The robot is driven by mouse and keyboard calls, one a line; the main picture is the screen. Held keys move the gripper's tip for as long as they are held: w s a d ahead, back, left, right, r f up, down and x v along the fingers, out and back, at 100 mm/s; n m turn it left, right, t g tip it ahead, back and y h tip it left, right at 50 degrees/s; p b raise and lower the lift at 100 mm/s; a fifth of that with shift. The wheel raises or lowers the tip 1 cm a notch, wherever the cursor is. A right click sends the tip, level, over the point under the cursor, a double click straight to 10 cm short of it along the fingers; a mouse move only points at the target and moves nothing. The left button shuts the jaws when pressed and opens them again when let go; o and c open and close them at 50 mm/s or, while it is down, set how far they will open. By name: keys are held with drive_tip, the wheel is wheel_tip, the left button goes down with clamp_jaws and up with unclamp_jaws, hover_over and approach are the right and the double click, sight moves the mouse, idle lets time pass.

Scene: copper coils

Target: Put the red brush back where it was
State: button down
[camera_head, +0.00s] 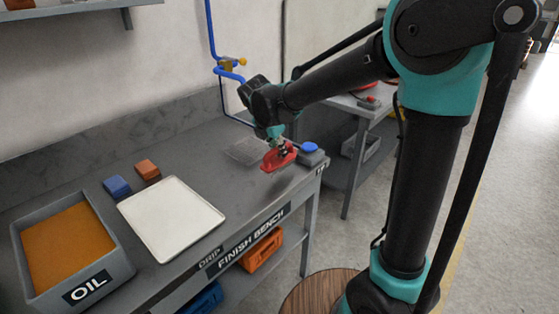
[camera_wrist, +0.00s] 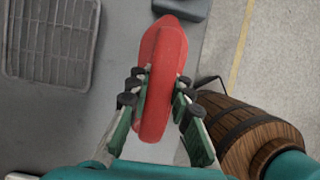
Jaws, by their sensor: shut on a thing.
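The red brush (camera_head: 278,158) is a red, elongated piece held above the right end of the finish bench in the head view. In the wrist view the red brush (camera_wrist: 163,75) stands lengthwise between the fingers, its narrow end toward the top. My gripper (camera_head: 281,146) is shut on it, with fingers touching both long sides; the gripper also shows in the wrist view (camera_wrist: 158,95). The brush looks clear of the bench top. Its underside is hidden.
A grey grate (camera_head: 247,150) lies on the bench (camera_head: 110,159), left of the brush. A grey box with a blue button (camera_head: 310,148) stands at the right corner. A white tray (camera_head: 170,218), blue block (camera_head: 117,187), brown block (camera_head: 147,170) and oil bin (camera_head: 112,283) are further left. A barrel (camera_head: 322,288) stands in front.

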sight(279, 159)
drive_tip(key=shift+f, duration=1.85)
drive_tip(key=shift+f, duration=0.1)
drive_tip(key=c, duration=1.4)
unclamp_jaws()
drive_tip(key=shift+o, duration=0.2)
